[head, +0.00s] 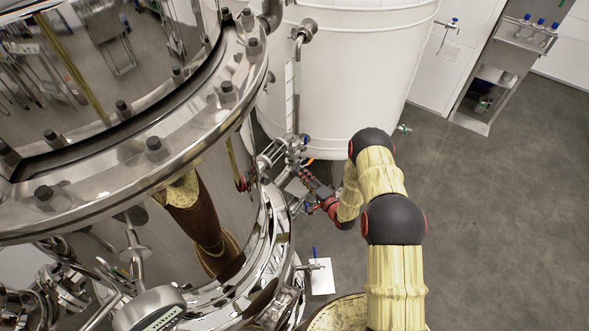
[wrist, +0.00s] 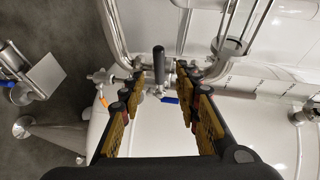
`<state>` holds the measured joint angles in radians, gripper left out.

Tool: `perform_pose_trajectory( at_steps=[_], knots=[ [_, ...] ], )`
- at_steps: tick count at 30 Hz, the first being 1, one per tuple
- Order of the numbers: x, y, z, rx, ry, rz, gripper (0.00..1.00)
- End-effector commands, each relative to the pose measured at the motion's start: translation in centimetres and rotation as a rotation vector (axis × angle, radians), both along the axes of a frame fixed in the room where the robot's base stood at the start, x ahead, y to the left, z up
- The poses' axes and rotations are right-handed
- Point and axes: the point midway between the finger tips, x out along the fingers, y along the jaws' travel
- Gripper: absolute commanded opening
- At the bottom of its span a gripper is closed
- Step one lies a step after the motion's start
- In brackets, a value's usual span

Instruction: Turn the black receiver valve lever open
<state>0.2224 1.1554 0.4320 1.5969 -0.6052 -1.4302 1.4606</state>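The black receiver valve lever (wrist: 159,65) stands upright in the wrist view, on metal pipework (wrist: 140,63) near the top centre. My gripper (wrist: 160,84) is open, with a finger on each side of the lever's line. The lever shows in the gap between the fingertips; I cannot tell whether either finger touches it. In the head view my gripper (head: 307,180) reaches in at the pipework between the steel tank and the white tank. The lever cannot be made out there.
A shiny steel tank (head: 150,150) fills the left of the head view. A white tank (head: 340,80) stands behind. A blue handle (wrist: 169,100) and an orange-tipped one (wrist: 104,101) sit near the lever. The floor (head: 490,220) at right is clear.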

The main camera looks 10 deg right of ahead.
Motion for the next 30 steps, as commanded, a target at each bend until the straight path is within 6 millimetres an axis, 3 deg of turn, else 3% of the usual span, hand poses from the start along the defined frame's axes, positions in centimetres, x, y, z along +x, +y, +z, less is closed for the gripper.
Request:
perform_pose_trajectory(
  at_steps=[16,30],
  knots=[
    [6.1,2.6,-1.4,0.007,0.006,-0.001,0.32],
    [7.0,2.9,-1.5,0.007,0.009,-0.002,0.29]
  ],
)
